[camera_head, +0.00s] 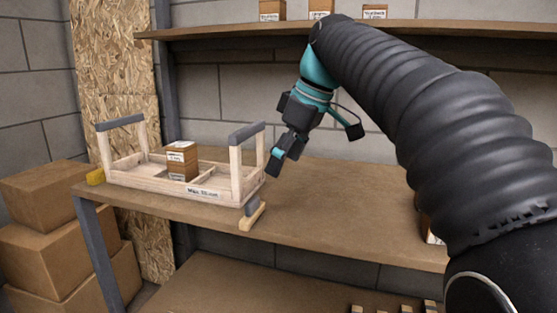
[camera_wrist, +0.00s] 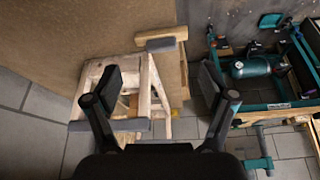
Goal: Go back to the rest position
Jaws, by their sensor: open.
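My gripper (camera_head: 277,160) is in the air above the table, just right of the wooden frame carrier (camera_head: 215,196). In the wrist view my gripper (camera_wrist: 160,90) has its two fingers wide apart with nothing between them. The carrier has grey-padded handles at both ends and also shows beyond the fingers in the wrist view (camera_wrist: 160,97). A small brown box (camera_head: 182,165) with a white label stands in the carrier's middle. My arm in its black ribbed sleeve covers the right part of the head view.
A box (camera_head: 432,232) is partly hidden behind my arm. A shelf (camera_head: 220,31) with small boxes runs above. Cardboard boxes (camera_head: 60,235) stack at left. The wrist view shows a teal-framed rig with a tank (camera_wrist: 250,67).

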